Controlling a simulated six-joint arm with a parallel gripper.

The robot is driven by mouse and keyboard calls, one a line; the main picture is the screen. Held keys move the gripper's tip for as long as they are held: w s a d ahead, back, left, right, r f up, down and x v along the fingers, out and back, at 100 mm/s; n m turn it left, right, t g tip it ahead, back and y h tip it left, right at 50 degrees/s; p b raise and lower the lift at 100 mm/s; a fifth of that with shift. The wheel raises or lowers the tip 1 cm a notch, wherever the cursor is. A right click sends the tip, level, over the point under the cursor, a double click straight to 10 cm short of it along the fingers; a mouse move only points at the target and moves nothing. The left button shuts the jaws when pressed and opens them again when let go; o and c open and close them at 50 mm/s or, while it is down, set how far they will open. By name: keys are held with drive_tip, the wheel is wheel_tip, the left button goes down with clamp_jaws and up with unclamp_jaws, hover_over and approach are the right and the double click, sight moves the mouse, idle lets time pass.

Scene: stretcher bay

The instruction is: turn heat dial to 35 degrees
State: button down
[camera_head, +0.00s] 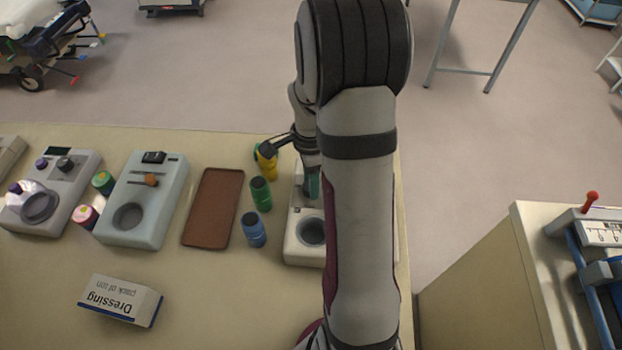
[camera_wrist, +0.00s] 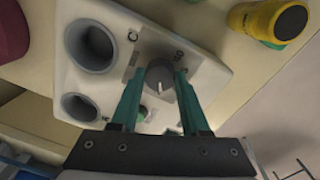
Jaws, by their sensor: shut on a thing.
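The heat dial (camera_wrist: 159,78) is a grey round knob on a square plate of a pale warmer unit (camera_head: 301,253). In the wrist view the green fingers of my gripper (camera_wrist: 160,74) stand on either side of the dial and are shut on it. A small light mark shows on the knob; the printing beside it is too small to read. The unit also shows in the wrist view (camera_wrist: 115,60), with two round wells. In the head view my arm covers much of the unit and hides the dial; one green fingertip shows above it.
Yellow (camera_head: 268,168), green (camera_head: 260,194) and blue (camera_head: 253,229) capped bottles stand left of the unit. A brown tray (camera_head: 213,208), a pale blue-green device (camera_head: 145,200) and a dressing box (camera_head: 120,300) lie farther left. The table front between box and unit is clear.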

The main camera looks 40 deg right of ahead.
drive_tip(key=n, duration=1.2)
drive_tip(key=shift+n+h, duration=0.4)
drive_tip(key=shift+n, duration=1.4)
drive_tip(key=shift+c, duration=1.9)
unclamp_jaws()
